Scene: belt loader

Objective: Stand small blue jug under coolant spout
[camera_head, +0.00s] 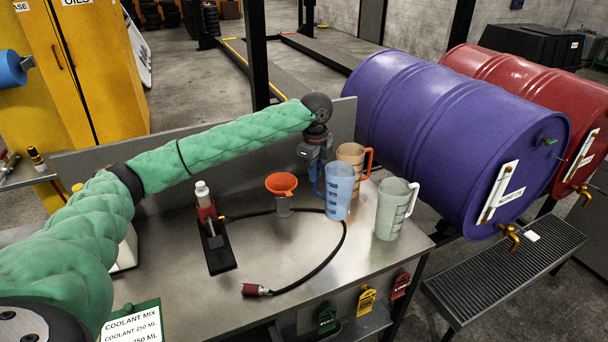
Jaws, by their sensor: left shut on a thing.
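The blue jug (339,196), translucent with dark markings, is upright at the right part of the metal bench. My left gripper (318,168) is at its left side, where the handle is, and is shut on it. The fingertips are partly hidden, and I cannot tell whether the jug's base touches the bench. A purple drum (440,125) lies on its side at the right with a brass spout (509,236) low on its front. A red drum (520,75) behind it has another brass spout (583,192). I cannot read which is coolant. My right gripper is out of view.
A tan jug (350,153) with an orange handle stands close behind the blue one, and a grey-green jug (391,215) to its right. A slatted grate (500,275) sits below the spouts.

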